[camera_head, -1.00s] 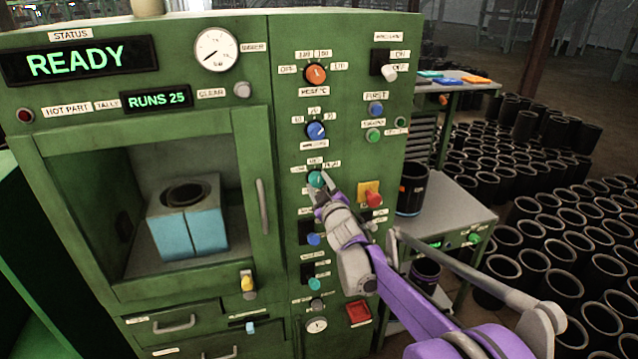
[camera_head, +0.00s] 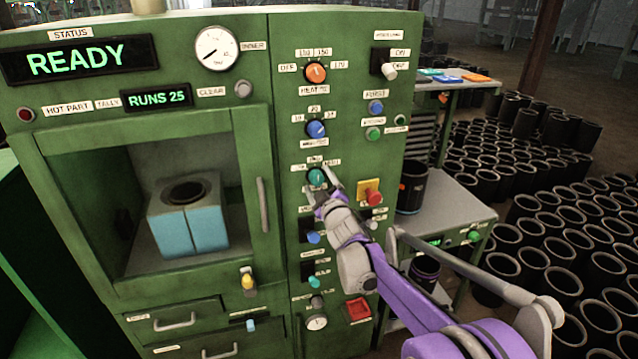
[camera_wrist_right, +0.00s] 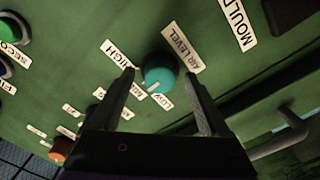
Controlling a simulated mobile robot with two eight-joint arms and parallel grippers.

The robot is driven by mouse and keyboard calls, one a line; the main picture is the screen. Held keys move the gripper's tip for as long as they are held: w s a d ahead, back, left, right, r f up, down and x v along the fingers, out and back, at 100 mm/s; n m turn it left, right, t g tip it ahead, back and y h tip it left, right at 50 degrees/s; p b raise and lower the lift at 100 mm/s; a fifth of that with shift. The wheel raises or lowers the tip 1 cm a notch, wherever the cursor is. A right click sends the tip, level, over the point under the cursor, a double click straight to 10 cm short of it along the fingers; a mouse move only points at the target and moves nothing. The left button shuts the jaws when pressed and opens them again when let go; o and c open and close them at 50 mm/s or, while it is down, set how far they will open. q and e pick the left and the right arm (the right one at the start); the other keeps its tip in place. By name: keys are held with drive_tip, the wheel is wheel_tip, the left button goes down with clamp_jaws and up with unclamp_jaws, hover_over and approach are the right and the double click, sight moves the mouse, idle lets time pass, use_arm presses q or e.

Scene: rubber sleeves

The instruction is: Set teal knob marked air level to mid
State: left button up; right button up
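The teal knob (camera_head: 317,176) sits on the green control panel, below a blue knob. In the right wrist view the teal knob (camera_wrist_right: 160,72) is beside its AIR LEVEL label, with HIGH and LOW labels around it. Its white mark points to the lower left there, near the LOW label; I cannot read its exact setting. My right gripper (camera_head: 324,190) is at the knob's lower right. In the wrist view the right gripper (camera_wrist_right: 157,84) is open, one finger on each side of the knob, with gaps showing. Contact is not visible. My left gripper is not in view.
An orange knob (camera_head: 316,72) and a blue knob (camera_head: 316,129) are above on the panel. A red button on a yellow plate (camera_head: 372,197) is close to the right of my gripper. A door handle (camera_head: 263,205) stands out at left.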

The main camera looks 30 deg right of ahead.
drive_tip(key=b+v, duration=0.1)
drive_tip(key=v, duration=1)
drive_tip(key=shift+w+d, duration=0.1)
idle(0.4)
drive_tip(key=s+a+f+m+g+y, duration=0.1)
drive_tip(key=s+a+f+g, duration=0.3)
drive_tip(key=s, duration=0.5)
drive_tip(key=s+a+f+m+g+y, duration=0.2)
drive_tip(key=s+a+f+m+g, duration=0.1)
drive_tip(key=s+a+f, duration=0.5)
drive_tip(key=s+a+f+m+g+y+p, duration=0.1)
drive_tip(key=s+a+f+m+g, duration=0.1)
drive_tip(key=s+a+f+g, duration=0.3)
drive_tip(key=s+a+f, duration=0.1)
drive_tip(key=s+f, duration=0.2)
drive_tip(key=s, duration=0.3)
drive_tip(key=shift+a, duration=0.2)
drive_tip(key=shift+d+f, duration=0.1)
drive_tip(key=shift+f, duration=0.05)
